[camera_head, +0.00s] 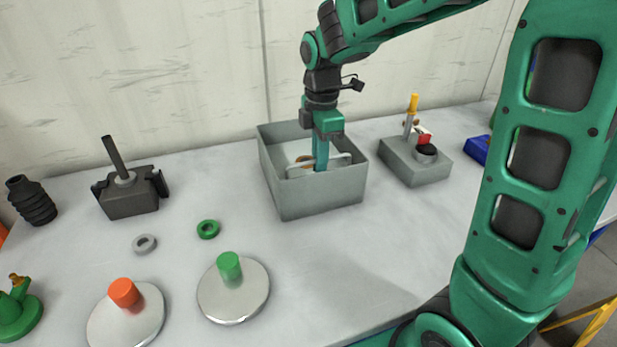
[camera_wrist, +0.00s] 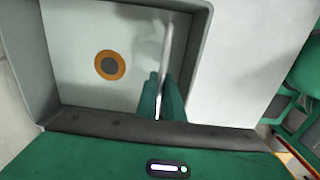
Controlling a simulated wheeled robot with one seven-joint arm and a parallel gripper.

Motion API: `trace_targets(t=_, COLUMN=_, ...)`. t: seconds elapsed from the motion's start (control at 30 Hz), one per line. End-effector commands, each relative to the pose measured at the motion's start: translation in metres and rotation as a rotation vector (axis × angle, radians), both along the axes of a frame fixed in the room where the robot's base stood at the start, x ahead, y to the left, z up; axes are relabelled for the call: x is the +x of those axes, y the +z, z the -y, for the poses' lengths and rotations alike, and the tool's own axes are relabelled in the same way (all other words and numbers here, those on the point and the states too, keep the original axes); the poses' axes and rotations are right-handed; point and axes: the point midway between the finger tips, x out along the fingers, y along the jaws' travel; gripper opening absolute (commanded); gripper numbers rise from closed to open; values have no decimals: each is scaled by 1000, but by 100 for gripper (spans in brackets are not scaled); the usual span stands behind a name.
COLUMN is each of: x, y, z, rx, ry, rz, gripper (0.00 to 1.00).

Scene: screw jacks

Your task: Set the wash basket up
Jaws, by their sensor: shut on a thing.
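A grey open-topped bin (camera_head: 325,197) stands in the middle of the table; its rim also shows in the wrist view (camera_wrist: 205,50). My gripper (camera_head: 320,168) reaches down inside it, fingers pointing down. In the wrist view, my gripper (camera_wrist: 162,82) is shut on a thin pale panel (camera_wrist: 167,42), seen nearly edge-on. The panel (camera_head: 338,160) is low between the bin walls in the head view. I cannot tell whether it touches the floor, or whether bin or panel is the wash basket. An orange ring with a dark centre (camera_wrist: 110,65) lies on the bin floor.
A grey block with a yellow-topped tool (camera_head: 415,165) stands close right of the bin. Left are a dark jack-like block (camera_head: 130,199), a black ribbed piece (camera_head: 33,203), a green ring (camera_head: 208,229), a grey ring (camera_head: 145,244) and two silver discs with an orange peg (camera_head: 124,292) and a green peg (camera_head: 229,267).

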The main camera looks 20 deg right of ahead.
Motion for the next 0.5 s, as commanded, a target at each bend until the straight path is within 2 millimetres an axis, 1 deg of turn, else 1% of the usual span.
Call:
trace_targets(t=0.03, x=4, y=3, z=0, rx=2, ry=-1, rz=12, gripper=0)
trace_targets(t=0.5, x=5, y=15, z=0, rx=2, ry=-2, rz=16, gripper=0)
